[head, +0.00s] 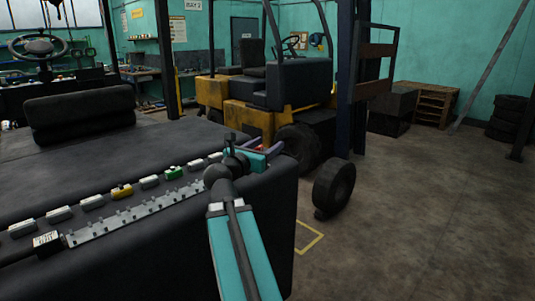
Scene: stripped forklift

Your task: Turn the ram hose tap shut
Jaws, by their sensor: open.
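My gripper (276,149) is at the far end of my teal arm, above the right end of the dark bodywork in the head view. It is small here and partly hidden by my own wrist; its jaws are apart and no object shows between them. A small red part (258,148) shows just behind my wrist, close to the gripper. I cannot tell whether it is the ram hose tap, or whether the gripper touches it. No tap handle can be made out clearly, so its position cannot be read.
A dark body (95,155) fills the left, with a row of small blocks and a grey toothed strip (140,211) along its edge. A yellow and black forklift (250,118) stands behind. A loose wheel (333,188) stands right of my arm. The floor (430,220) at right is clear.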

